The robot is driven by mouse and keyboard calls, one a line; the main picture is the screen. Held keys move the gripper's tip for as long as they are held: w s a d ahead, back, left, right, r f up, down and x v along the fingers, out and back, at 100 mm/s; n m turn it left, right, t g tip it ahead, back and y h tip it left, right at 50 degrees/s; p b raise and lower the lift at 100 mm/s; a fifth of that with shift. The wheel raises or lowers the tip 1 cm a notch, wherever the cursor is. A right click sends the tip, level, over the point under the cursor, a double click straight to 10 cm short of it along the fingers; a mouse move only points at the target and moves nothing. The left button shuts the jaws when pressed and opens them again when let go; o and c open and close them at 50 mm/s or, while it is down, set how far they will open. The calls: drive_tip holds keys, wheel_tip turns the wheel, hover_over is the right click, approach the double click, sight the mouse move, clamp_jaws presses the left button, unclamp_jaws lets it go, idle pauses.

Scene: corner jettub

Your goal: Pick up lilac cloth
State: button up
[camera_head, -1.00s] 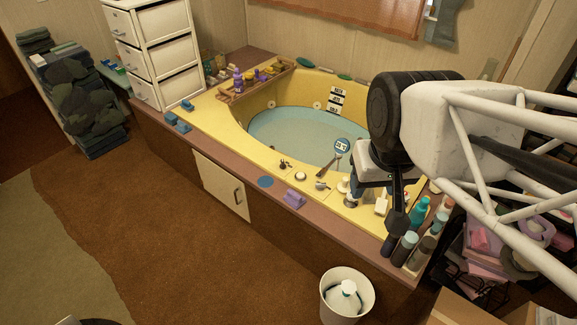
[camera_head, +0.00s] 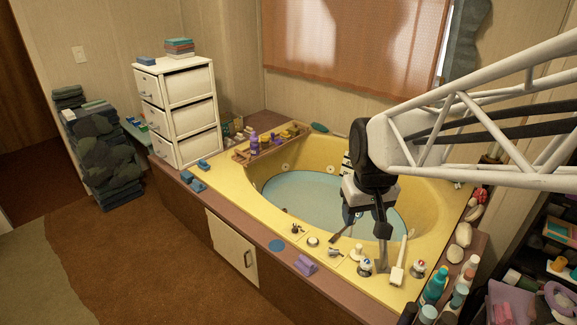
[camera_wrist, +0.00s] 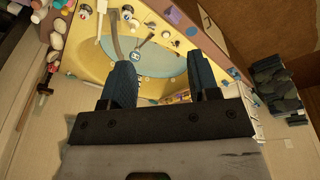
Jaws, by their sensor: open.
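The lilac cloth (camera_head: 305,265) lies as a small folded or rolled bundle on the brown front ledge of the yellow tub. It also shows at the top of the wrist view (camera_wrist: 173,16). My gripper (camera_head: 366,222) hangs over the tub, to the right of the cloth and apart from it. In the wrist view its two blue fingers (camera_wrist: 162,65) are spread, with nothing between them.
The tub (camera_head: 430,215) holds pale blue water. Taps and a white-handled brush (camera_head: 399,262) stand along its front right rim. A round blue disc (camera_head: 276,246) lies left of the cloth. Bottles (camera_head: 437,285) crowd the right corner. A white drawer tower (camera_head: 180,112) stands at left.

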drive_tip(key=w+a+f+n, duration=0.1)
drive_tip(key=w+f, duration=0.3)
drive_tip(key=w, duration=0.4)
drive_tip(key=w+f+n, duration=0.1)
drive_tip(key=w+f, duration=0.4)
drive_tip(key=w, duration=0.2)
drive_tip(key=n+g, duration=0.2)
drive_tip(key=n, duration=0.2)
hover_over(306, 259)
drive_tip(key=f, duration=4.2)
drive_tip(key=shift+s+f, duration=0.1)
drive_tip(key=shift+s, duration=0.15)
drive_tip(key=shift+w+f, duration=0.1)
drive_tip(key=shift+f, duration=0.5)
drive_tip(key=shift+f, duration=1.3)
drive_tip(key=shift+f, duration=0.1)
drive_tip(key=shift+w+f, duration=0.1)
drive_tip(key=shift+f, duration=2.35)
